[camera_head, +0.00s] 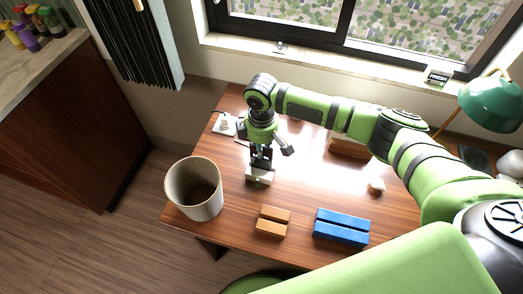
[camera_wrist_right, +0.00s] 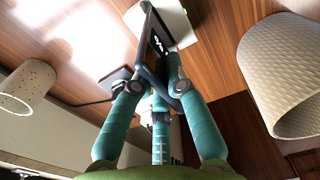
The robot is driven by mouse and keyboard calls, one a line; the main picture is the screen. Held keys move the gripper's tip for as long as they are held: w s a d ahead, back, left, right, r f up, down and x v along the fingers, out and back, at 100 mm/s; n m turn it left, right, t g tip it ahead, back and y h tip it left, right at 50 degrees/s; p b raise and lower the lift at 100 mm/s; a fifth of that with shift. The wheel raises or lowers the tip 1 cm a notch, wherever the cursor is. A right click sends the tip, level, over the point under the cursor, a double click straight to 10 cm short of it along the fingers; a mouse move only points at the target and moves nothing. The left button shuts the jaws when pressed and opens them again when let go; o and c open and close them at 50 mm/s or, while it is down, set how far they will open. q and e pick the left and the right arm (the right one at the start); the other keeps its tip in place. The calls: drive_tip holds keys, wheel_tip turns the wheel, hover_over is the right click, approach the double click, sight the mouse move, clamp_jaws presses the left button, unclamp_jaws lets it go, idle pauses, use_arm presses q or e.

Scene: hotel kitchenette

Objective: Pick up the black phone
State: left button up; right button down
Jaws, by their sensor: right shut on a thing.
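The black phone (camera_wrist_right: 157,42) is a thin dark slab with a lit screen, seen tilted at the top centre of the wrist view. My right gripper (camera_wrist_right: 158,82) is shut on the phone's near end, its teal fingers on both sides of it. In the head view my right gripper (camera_head: 261,160) points down over a small white block-like stand (camera_head: 259,175) on the desk, and mostly hides the phone. The stand also shows in the wrist view (camera_wrist_right: 177,22), beside the phone; I cannot tell whether they touch. My left gripper is not in view.
A pale bin (camera_head: 193,190) stands left of the gripper at the desk's edge. Orange blocks (camera_head: 272,221) and blue blocks (camera_head: 341,226) lie at the front of the desk (camera_head: 300,190). A white charger (camera_head: 224,123) lies behind left. A green lamp (camera_head: 492,103) is at the right.

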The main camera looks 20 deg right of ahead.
drive_tip(key=shift+r, duration=0.45)
drive_tip(key=s+d+r+b, duration=0.2)
drive_tip(key=s+d+r, duration=0.2)
drive_tip(key=s+r, duration=0.5)
drive_tip(key=shift+s+d+r+b, duration=0.15)
drive_tip(key=shift+s+r+b, duration=0.2)
drive_tip(key=shift+s, duration=0.6)
drive_tip(key=shift+r, duration=0.1)
